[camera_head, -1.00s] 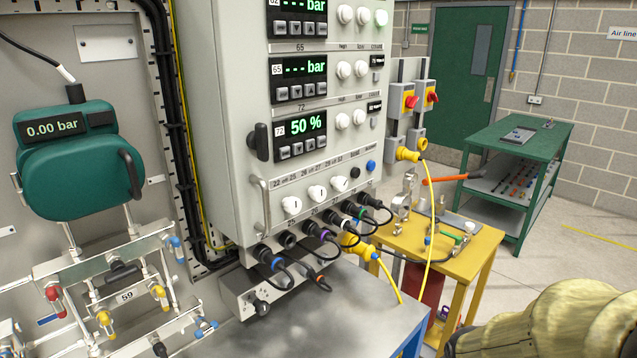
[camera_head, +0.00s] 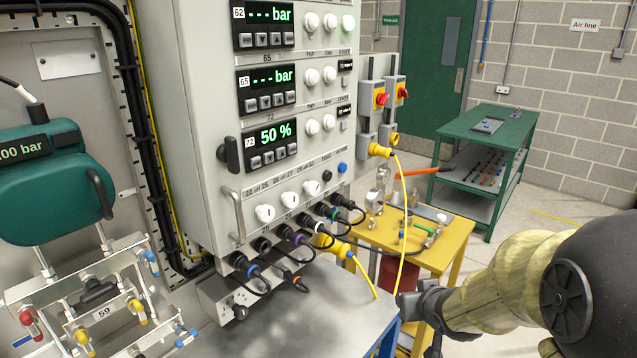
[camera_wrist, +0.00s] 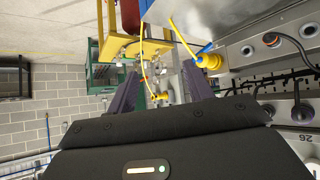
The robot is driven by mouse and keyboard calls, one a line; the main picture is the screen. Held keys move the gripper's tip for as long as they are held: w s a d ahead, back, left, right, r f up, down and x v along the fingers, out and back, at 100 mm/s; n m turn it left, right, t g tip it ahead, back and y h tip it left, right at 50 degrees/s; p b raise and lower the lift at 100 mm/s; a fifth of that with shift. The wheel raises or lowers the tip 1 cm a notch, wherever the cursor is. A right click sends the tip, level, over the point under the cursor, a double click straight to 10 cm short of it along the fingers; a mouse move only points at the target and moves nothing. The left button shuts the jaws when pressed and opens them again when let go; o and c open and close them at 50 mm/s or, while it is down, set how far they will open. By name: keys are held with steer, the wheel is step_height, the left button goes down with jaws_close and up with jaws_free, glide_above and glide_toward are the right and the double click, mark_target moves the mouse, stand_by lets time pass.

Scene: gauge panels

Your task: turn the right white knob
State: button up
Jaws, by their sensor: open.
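Three white knobs sit in a row low on the grey panel in the head view. The right white knob (camera_head: 312,188) is upper right of the middle white knob (camera_head: 290,200) and the left white knob (camera_head: 265,213). My gripper (camera_head: 408,304) is at lower right in the head view, in front of the yellow table and well apart from the knobs. In the wrist view my gripper (camera_wrist: 160,92) shows two dark fingers spread apart with nothing between them. I cannot pick out the right white knob there.
Plugged cables (camera_head: 297,238) hang below the knobs, above a metal bench (camera_head: 325,305). A yellow connector cable (camera_head: 402,215) hangs right of the panel. A metal handle (camera_head: 233,215) stands out left of the knobs. A yellow table (camera_head: 440,245) stands behind my arm.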

mark_target(316, 191)
steer(key=w+a+r+n+t+y+p, duration=0.2)
steer(key=w+r+y, duration=0.1)
steer(key=r, duration=0.3)
steer(key=w+a+r+n+t+y+p, duration=0.1)
steer(key=w+a+r+t+y, duration=0.15)
steer(key=r, duration=0.35)
steer(key=s+a+r+n+g+y+p, duration=0.2)
steer(key=s+r+n+g+y, duration=0.1)
steer(key=y, duration=0.5)
step_height(316, 191, up, 3)
steer(key=shift+s+a+f+n, duration=0.1)
steer(key=shift+s+a+n, duration=0.15)
steer(key=shift+n, duration=0.25)
steer(key=p+x, duration=0.5)
steer(key=x, duration=1.2)
steer(key=shift+w+a+p, duration=0.1)
steer(key=shift+a+p, duration=0.05)
steer(key=shift+p, duration=0.25)
steer(key=shift+c, duration=0.2)
steer(key=c, duration=0.9)
